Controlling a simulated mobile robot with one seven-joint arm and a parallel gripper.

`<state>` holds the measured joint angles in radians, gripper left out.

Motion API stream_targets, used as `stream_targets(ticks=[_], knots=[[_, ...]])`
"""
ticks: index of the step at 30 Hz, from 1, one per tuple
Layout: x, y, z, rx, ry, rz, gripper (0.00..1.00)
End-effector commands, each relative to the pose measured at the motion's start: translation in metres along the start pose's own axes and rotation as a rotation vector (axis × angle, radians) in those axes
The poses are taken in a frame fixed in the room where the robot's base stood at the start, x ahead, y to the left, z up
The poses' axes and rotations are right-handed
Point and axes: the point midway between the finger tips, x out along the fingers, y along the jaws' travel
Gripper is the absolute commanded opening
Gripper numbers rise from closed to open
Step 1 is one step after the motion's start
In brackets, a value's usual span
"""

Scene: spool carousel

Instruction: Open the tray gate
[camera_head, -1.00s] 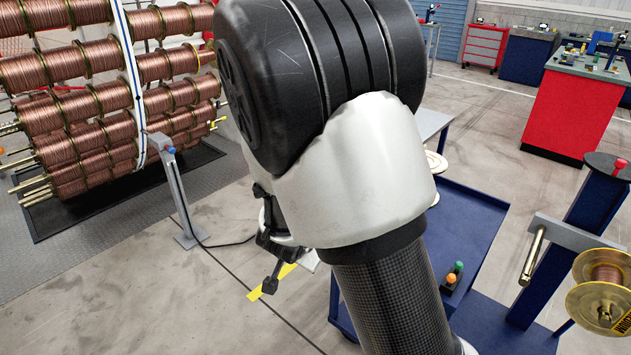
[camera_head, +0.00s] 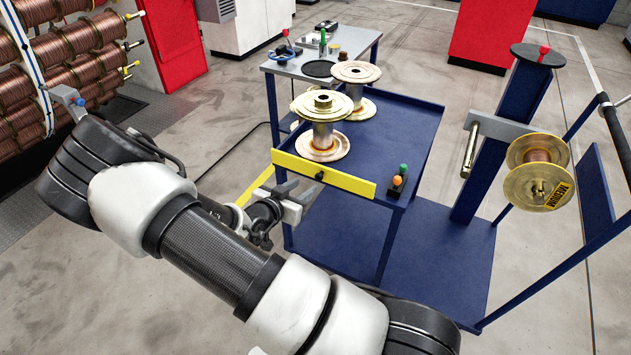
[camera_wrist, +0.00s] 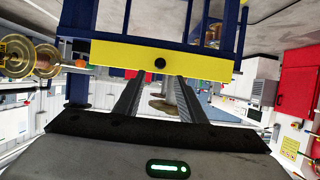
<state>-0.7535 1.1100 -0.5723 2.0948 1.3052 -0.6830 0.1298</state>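The tray gate (camera_head: 322,174) is a yellow bar standing across the near edge of the blue tray (camera_head: 405,125), with a small black knob (camera_head: 320,176) at its middle. In the wrist view the gate (camera_wrist: 110,57) spans the upper middle, and its knob (camera_wrist: 160,63) lies ahead of and between my fingers. My gripper (camera_head: 300,195) is in front of the gate, a little left of the knob. In the wrist view its two fingers (camera_wrist: 160,92) are apart, with nothing between them. The gripper appears short of the knob, not touching it.
Two spools (camera_head: 322,138) (camera_head: 356,85) stand on the tray behind the gate. A button box (camera_head: 397,182) is at the gate's right end. A post with a copper spool (camera_head: 538,165) stands right. A grey table (camera_head: 335,45) is behind; a spool rack (camera_head: 70,60) is left.

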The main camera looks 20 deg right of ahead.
Motion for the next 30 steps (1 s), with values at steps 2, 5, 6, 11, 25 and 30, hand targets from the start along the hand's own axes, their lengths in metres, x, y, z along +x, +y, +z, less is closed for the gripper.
stream_targets(ticks=[2,5,6,11,25,30], knots=[[0.02,0.001,0.001,0.0,0.002,0.003,0.37],[0.041,0.002,0.002,0.001,0.0,0.004,0.37],[0.049,0.001,0.002,0.0,0.0,0.002,0.37],[0.074,0.001,0.001,0.0,0.0,0.002,0.37],[0.091,0.0,0.0,0.0,-0.001,0.0,0.37],[0.09,0.0,0.0,0.0,-0.001,0.0,0.13]])
